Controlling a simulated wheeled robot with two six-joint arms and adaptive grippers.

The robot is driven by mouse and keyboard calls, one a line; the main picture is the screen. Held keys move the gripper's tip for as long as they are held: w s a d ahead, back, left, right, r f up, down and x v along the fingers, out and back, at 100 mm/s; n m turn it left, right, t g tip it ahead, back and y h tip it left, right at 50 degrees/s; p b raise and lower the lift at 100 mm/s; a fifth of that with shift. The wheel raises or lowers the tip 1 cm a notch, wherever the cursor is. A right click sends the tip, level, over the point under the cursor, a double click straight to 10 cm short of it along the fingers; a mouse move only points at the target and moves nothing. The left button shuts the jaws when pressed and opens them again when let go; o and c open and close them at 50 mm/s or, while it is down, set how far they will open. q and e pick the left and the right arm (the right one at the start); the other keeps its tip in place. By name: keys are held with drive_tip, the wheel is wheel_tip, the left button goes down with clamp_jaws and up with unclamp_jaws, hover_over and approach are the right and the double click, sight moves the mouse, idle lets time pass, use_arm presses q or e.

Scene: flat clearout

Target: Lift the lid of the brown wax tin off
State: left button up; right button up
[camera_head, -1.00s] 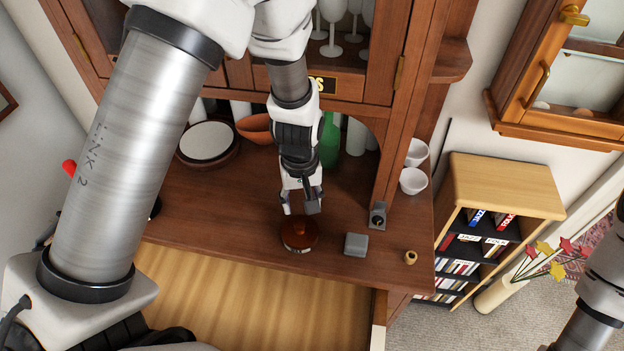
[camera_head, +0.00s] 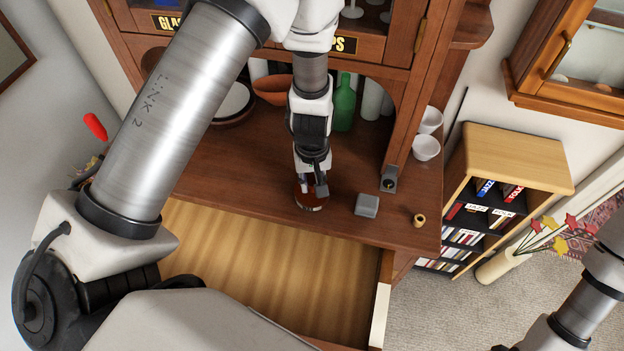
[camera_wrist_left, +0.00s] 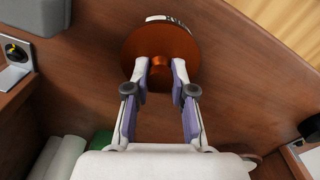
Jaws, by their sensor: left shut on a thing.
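The round brown wax tin (camera_head: 311,203) sits on the cabinet's wooden counter near its front edge. Its brown lid (camera_wrist_left: 160,38) is on top, and a bit of pale label shows at its rim in the left wrist view. My left gripper (camera_head: 314,186) reaches down over the tin from behind. Its two fingers (camera_wrist_left: 161,71) are shut on the lid's small central knob, one on each side. The fingers hide part of the tin in the head view. No clear gap between lid and tin shows. My right gripper is not in view.
A grey block (camera_head: 367,205) and a small tan cup (camera_head: 419,220) stand right of the tin. A green bottle (camera_head: 344,105), an orange bowl (camera_head: 272,90) and white bowls (camera_head: 426,148) stand farther back. An open light-wood drawer (camera_head: 250,265) lies below the counter front.

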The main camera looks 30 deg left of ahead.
sight(313, 180)
use_arm(q)
clamp_jaws()
drive_tip(key=shift+w+r+p, duration=0.15)
drive_tip(key=shift+r+p, duration=0.5)
drive_tip(key=shift+p, duration=0.1)
drive_tip(key=shift+r, duration=0.15)
drive_tip(key=shift+r+p, duration=0.4)
drive_tip(key=shift+p, duration=0.1)
wheel_tip(313, 180, up, 3)
drive_tip(key=p, duration=0.3)
drive_tip(key=shift+r, duration=0.2)
drive_tip(key=shift+f, duration=0.1)
